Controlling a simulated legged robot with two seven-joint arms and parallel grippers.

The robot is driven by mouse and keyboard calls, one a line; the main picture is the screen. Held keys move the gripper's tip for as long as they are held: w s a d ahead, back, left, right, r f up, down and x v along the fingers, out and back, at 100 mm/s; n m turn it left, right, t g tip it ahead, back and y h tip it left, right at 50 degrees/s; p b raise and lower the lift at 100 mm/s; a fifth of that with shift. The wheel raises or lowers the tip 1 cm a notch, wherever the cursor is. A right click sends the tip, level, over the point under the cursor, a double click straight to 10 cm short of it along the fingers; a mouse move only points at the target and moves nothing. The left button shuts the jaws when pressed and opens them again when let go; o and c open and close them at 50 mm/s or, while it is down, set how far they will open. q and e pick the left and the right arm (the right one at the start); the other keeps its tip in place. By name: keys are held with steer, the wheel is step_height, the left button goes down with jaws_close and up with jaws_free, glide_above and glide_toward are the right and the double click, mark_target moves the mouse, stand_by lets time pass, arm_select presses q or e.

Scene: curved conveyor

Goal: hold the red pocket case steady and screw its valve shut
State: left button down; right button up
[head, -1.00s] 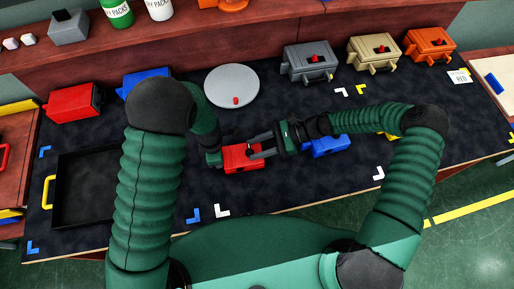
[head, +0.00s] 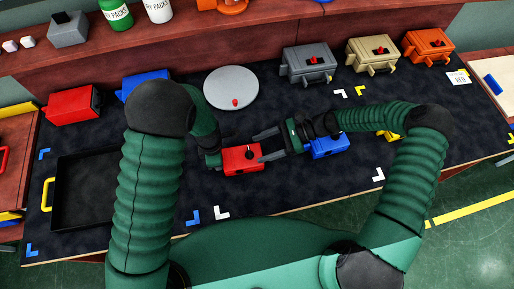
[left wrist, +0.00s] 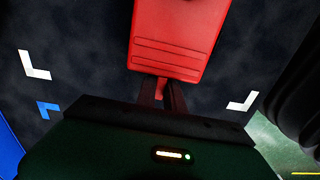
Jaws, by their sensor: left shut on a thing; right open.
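The red pocket case (head: 241,161) lies on the dark mat in the middle of the head view, with a small black valve (head: 249,154) on its top. It also shows large in the left wrist view (left wrist: 178,40). My left gripper (left wrist: 162,92) is shut on the case's near end; in the head view it is mostly hidden behind my left arm. My right gripper (head: 268,145) is open, its two fingers pointing left beside the case's right end. Its fingers look apart from the valve. The valve does not show in the left wrist view.
A blue case (head: 328,146) lies just right, partly under my right gripper. A grey disc (head: 231,88) is behind. Grey (head: 308,65), tan (head: 372,55) and orange (head: 428,45) cases stand at the back right. A black tray (head: 84,215) is at left. The front mat is mostly clear.

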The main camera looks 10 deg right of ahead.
steer(key=v, duration=0.9)
steer(key=shift+d, duration=0.25)
steer(key=shift+r, duration=0.15)
arm_select(q)
steer(key=c, duration=1.4)
jaws_free()
steer(key=shift+o, duration=0.2)
steer(key=shift+r, duration=0.1)
